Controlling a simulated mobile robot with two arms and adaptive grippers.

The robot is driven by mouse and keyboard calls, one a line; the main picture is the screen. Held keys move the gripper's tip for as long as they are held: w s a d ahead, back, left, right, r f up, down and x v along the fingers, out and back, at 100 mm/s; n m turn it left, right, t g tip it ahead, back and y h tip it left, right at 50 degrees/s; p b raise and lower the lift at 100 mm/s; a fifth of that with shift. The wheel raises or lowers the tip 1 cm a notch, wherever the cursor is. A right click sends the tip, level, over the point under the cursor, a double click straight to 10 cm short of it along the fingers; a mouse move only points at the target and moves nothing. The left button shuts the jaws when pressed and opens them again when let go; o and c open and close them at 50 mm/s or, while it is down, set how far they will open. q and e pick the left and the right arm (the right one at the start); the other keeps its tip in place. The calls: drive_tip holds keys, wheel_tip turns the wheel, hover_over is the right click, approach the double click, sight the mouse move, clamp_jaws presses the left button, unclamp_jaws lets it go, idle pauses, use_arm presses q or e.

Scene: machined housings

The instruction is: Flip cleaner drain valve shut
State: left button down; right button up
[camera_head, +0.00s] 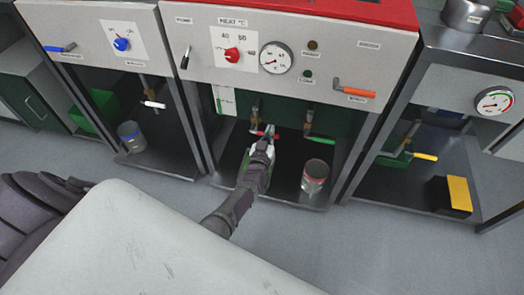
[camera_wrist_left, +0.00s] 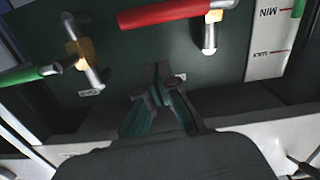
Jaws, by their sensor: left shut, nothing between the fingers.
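Two small valves with brass bodies hang under the middle cabinet. The left one has a red lever (camera_head: 260,133) and the right one a green lever (camera_head: 321,139). Both levers lie roughly crosswise to their pipes; I cannot read which is the cleaner drain. In the left wrist view the red lever (camera_wrist_left: 165,13) crosses the top and the green lever (camera_wrist_left: 22,75) enters from the left. My left gripper (camera_head: 268,137) is shut and empty in front of the red-lever valve. In the left wrist view its fingertips (camera_wrist_left: 162,70) sit below the red lever, apart from it. My right gripper is not in view.
A can (camera_head: 315,176) stands on the shelf right of my left arm. The panel above has a red knob (camera_head: 232,54), a gauge (camera_head: 276,58) and an orange lever (camera_head: 354,89). Side bays hold white (camera_head: 154,104) and yellow (camera_head: 425,156) levers. Cabinet posts flank the middle bay.

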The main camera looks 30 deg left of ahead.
use_arm(q)
drive_tip(key=r+p+v, duration=0.1)
drive_tip(key=p+v, duration=0.2)
drive_tip(key=v, duration=0.7)
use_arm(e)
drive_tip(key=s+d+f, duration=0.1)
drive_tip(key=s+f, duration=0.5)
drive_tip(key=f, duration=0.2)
use_arm(q)
drive_tip(key=s+d+f+m+g+h, duration=0.25)
drive_tip(key=s+f+g, duration=0.35)
drive_tip(key=s+f, duration=0.55)
drive_tip(key=s+d+f+m+g+h, duration=0.25)
drive_tip(key=s+f+g, duration=0.35)
drive_tip(key=s+f, duration=0.55)
drive_tip(key=s+a+r+g+p, duration=0.1)
drive_tip(key=s+r+g+p, duration=0.1)
drive_tip(key=s+p, duration=0.4)
drive_tip(key=s+a+r+m+g+y+p, duration=0.1)
drive_tip(key=s+p, duration=0.6)
drive_tip(key=s, duration=0.9)
drive_tip(key=shift+a+r+g, duration=0.5)
drive_tip(key=shift+a, duration=0.1)
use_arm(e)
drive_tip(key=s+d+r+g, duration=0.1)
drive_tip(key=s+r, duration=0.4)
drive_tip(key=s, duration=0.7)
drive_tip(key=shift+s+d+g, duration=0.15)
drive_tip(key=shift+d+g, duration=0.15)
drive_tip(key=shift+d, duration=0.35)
